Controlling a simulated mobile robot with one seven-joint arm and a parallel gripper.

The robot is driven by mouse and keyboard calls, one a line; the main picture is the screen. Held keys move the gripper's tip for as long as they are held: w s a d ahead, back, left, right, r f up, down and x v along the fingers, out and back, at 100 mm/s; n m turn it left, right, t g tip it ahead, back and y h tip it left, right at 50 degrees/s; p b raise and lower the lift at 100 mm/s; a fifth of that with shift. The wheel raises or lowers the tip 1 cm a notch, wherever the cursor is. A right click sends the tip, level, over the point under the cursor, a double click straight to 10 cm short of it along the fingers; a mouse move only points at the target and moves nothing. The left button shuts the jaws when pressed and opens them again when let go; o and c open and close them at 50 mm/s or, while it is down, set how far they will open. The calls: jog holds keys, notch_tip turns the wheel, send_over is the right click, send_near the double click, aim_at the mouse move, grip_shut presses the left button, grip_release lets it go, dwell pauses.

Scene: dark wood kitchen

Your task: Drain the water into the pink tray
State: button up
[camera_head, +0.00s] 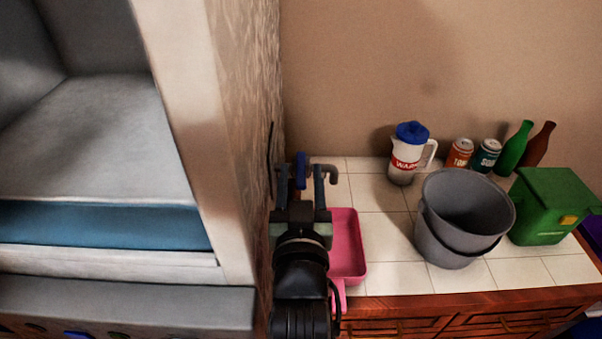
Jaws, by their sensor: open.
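The pink tray (349,250) lies on the tiled counter, beside the wall at its left end. My arm covers part of the tray's left side. A grey metal tap spout (328,170) curves out beyond the tray, and a blue piece (300,168), which looks like the tap's handle, stands upright to its left. My gripper (301,188) is open, with one finger on each side of the blue piece as seen from here. I cannot tell whether either finger touches it. No water is visible.
Right of the tray stand a grey bucket (440,235), a white jug with a blue lid (405,165), two cans (460,154), green and brown bottles (514,148) and a green bin (545,205). A wall (240,100) is close on the left. Bare tiles (388,240) lie between tray and bucket.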

grip_shut()
dwell(1.4)
